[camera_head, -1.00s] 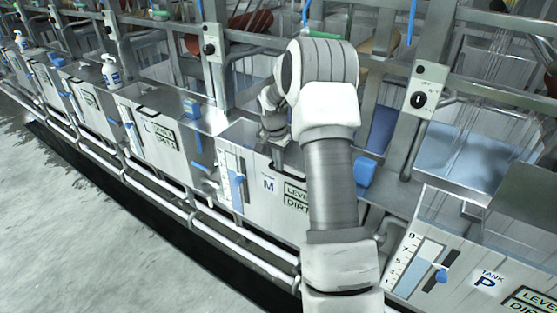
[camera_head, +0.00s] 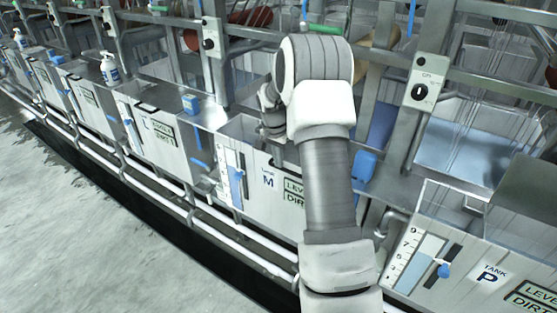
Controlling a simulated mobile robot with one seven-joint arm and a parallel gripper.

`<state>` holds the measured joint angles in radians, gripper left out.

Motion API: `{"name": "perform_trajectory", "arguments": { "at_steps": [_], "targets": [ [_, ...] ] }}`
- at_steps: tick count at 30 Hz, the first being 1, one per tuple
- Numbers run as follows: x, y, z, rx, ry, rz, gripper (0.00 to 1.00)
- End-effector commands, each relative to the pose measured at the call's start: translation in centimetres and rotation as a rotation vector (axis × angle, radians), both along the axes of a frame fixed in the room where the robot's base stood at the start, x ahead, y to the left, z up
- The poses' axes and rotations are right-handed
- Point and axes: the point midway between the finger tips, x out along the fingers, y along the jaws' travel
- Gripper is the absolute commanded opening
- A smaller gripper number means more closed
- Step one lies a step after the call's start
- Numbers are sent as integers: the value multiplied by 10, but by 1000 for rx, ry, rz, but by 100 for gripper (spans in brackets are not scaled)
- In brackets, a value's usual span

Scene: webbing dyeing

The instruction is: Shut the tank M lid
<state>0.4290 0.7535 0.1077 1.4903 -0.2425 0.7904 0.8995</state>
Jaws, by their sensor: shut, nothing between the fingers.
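Tank M (camera_head: 262,205) stands in the middle of the row, with a white front, a blue level gauge and an "M" label. Its right part and much of its top are hidden behind my arm. The part of its top that shows, left of my arm, looks open. I cannot clearly make out its lid; a blue block (camera_head: 364,165) shows just right of my arm, and I cannot tell whether it is that lid's handle. My gripper (camera_head: 277,153) is small and partly hidden at the tank's top, near the front rim. It is shut and appears empty.
Tank L (camera_head: 150,130) stands to the left, with a blue block (camera_head: 190,103) on its flat top. Tank P (camera_head: 470,262) stands at the right, its top open. Metal posts and a switch box (camera_head: 424,92) rise behind. White pipes run along the front; the floor at left is clear.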

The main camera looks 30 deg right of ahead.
Motion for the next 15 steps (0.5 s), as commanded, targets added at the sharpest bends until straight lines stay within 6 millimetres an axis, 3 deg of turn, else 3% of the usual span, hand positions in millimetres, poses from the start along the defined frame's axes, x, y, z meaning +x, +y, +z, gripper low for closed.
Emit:
{"name": "perform_trajectory", "arguments": {
  "at_steps": [2, 15],
  "targets": [
    [-5, 3, 4, 7, 14, 0, 0],
    [-9, 11, 104, -4, -8, 3, 0]
  ]
}}
